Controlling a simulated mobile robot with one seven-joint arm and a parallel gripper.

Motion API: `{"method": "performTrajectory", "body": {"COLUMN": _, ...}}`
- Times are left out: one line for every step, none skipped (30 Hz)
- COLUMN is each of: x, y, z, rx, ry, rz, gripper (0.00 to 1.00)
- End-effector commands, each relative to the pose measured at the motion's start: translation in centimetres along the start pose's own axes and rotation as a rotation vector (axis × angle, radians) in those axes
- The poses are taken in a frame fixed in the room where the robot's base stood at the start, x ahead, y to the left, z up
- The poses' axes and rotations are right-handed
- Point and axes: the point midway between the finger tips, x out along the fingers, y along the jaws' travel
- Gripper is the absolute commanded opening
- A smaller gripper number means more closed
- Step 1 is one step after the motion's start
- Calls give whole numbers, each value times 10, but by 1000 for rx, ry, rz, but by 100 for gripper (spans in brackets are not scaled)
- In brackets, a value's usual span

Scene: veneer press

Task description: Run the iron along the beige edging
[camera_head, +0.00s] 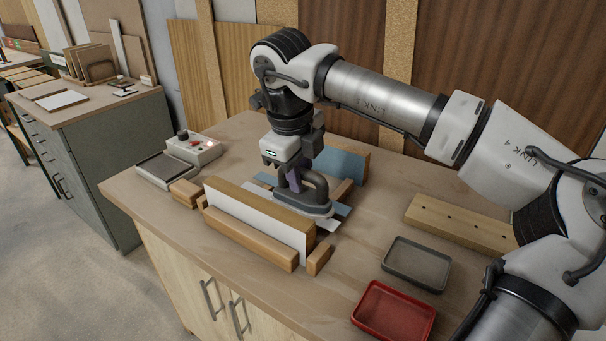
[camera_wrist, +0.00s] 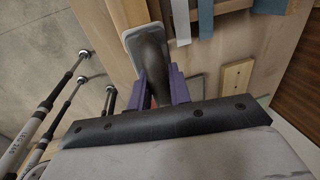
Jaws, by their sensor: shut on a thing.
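My gripper (camera_head: 293,178) is shut on the dark handle of the iron (camera_head: 306,203); its purple fingers also show in the wrist view (camera_wrist: 164,88). The iron is upright, with its flat sole downward, at the right end of a standing white-faced board (camera_head: 258,222). The beige edging (camera_head: 250,207) appears to be the tan strip along the board's top. The iron covers part of what lies behind that end. I cannot tell whether the sole touches the edging. In the wrist view, the iron (camera_wrist: 153,48) overlaps the end of a tan strip (camera_wrist: 130,14).
Wooden blocks (camera_head: 248,245) flank the board. A control box (camera_head: 194,148) is left. A grey tray (camera_head: 417,264), red tray (camera_head: 393,311) and drilled wood (camera_head: 458,222) are right.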

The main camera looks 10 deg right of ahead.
Motion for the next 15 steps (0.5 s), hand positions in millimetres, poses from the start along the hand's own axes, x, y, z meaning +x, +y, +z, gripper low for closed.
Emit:
{"method": "performTrajectory", "body": {"x": -5, "y": 0, "z": 1, "rx": -1, "ry": -1, "rz": -2, "gripper": 0}}
{"method": "performTrajectory", "body": {"x": -7, "y": 0, "z": 2, "rx": -1, "ry": -1, "rz": -2, "gripper": 0}}
{"method": "performTrajectory", "body": {"x": -8, "y": 0, "z": 2, "rx": -1, "ry": -2, "rz": -2, "gripper": 0}}
{"method": "performTrajectory", "body": {"x": -10, "y": 0, "z": 2, "rx": -2, "ry": -2, "rz": -2, "gripper": 0}}
{"method": "performTrajectory", "body": {"x": -11, "y": 0, "z": 3, "rx": -2, "ry": -2, "rz": -2, "gripper": 0}}
{"method": "performTrajectory", "body": {"x": -13, "y": 0, "z": 4, "rx": -3, "ry": -2, "rz": -3, "gripper": 0}}
{"method": "performTrajectory", "body": {"x": -14, "y": 0, "z": 4, "rx": -3, "ry": -2, "rz": -3, "gripper": 0}}
{"method": "performTrajectory", "body": {"x": -16, "y": 0, "z": 4, "rx": -3, "ry": -2, "rz": -3, "gripper": 0}}
{"method": "performTrajectory", "body": {"x": -18, "y": 0, "z": 5, "rx": -4, "ry": -2, "rz": -3, "gripper": 0}}
{"method": "performTrajectory", "body": {"x": -19, "y": 0, "z": 5, "rx": -4, "ry": -2, "rz": -3, "gripper": 0}}
{"method": "performTrajectory", "body": {"x": -21, "y": 0, "z": 6, "rx": -5, "ry": -2, "rz": -3, "gripper": 0}}
{"method": "performTrajectory", "body": {"x": -22, "y": 1, "z": 6, "rx": -6, "ry": -2, "rz": -3, "gripper": 0}}
{"method": "performTrajectory", "body": {"x": -24, "y": 1, "z": 7, "rx": -6, "ry": -3, "rz": -3, "gripper": 0}}
{"method": "performTrajectory", "body": {"x": -25, "y": 1, "z": 7, "rx": -6, "ry": -3, "rz": -3, "gripper": 0}}
{"method": "performTrajectory", "body": {"x": -27, "y": 1, "z": 8, "rx": -7, "ry": -3, "rz": -3, "gripper": 0}}
